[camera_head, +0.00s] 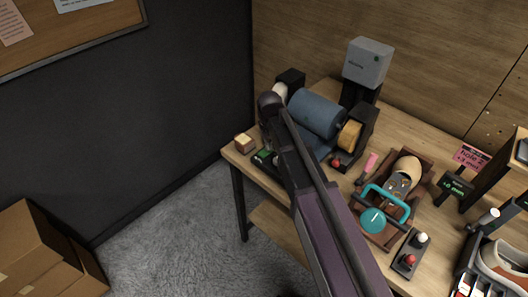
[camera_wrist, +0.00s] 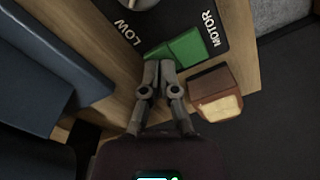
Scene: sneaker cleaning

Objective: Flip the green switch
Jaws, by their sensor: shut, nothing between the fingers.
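The green switch (camera_wrist: 182,50) is a rocker on a dark panel (camera_wrist: 195,15) with the words LOW and MOTOR in the wrist view. In the head view the green switch (camera_head: 263,155) shows at the left end of the table, partly beside my arm. My gripper (camera_wrist: 158,66) is shut and empty. Its fingertips are right at the near edge of the green switch; I cannot tell whether they touch it. In the head view my arm hides the gripper's fingers.
A brown and cream block (camera_wrist: 214,92) lies just right of the fingers. A blue roller machine (camera_head: 316,113) stands behind my arm. A shoe in a wooden holder (camera_head: 425,170), a teal-handled clamp (camera_head: 388,200) and a small control box (camera_head: 411,252) are to the right on the table (camera_head: 345,183).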

